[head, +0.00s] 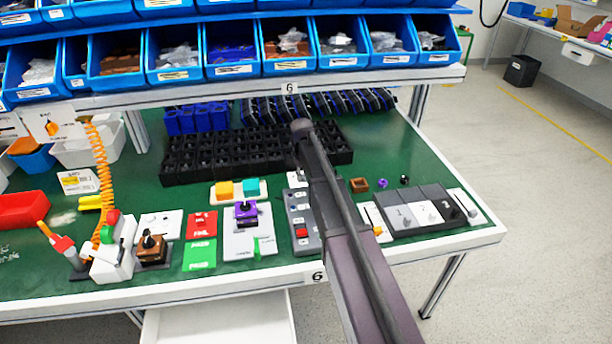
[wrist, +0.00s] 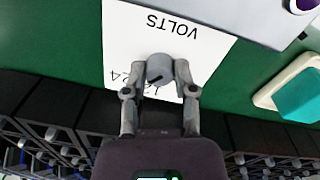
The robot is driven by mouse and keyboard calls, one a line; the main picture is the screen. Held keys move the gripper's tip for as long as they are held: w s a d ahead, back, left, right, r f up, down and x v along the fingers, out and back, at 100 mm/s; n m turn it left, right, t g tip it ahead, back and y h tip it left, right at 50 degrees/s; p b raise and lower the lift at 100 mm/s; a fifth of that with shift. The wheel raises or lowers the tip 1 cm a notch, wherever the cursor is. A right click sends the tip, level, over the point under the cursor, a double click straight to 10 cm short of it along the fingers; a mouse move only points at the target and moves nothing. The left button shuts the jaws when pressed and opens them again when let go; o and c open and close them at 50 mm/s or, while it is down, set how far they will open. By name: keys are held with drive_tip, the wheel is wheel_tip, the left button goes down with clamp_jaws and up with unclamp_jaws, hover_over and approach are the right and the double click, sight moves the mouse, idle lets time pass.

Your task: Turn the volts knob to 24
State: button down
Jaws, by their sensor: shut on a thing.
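In the wrist view the volts knob (wrist: 160,70) is a small grey round knob on a white plate (wrist: 125,30). The plate shows upside down, with the word VOLTS above the knob and 24 to its lower left. Other markings below the knob are partly covered by my fingers. A dark pointer mark shows on the knob's lower side, slanting down and left. My gripper (wrist: 160,84) is shut on the knob, one finger on each side. In the head view my arm hides the knob and my gripper; only a bit of white plate shows beside the arm.
A tray with a teal block (wrist: 298,95) lies close to the right of the plate in the wrist view. A panel with a purple knob (head: 246,210) is nearby. Black bins (head: 225,155) stand behind, under a shelf of blue bins (head: 232,60).

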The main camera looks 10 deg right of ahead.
drive_tip(key=shift+w+m, duration=0.1)
drive_tip(key=shift+m, duration=1.1)
drive_tip(key=shift+c, duration=2.1)
unclamp_jaws()
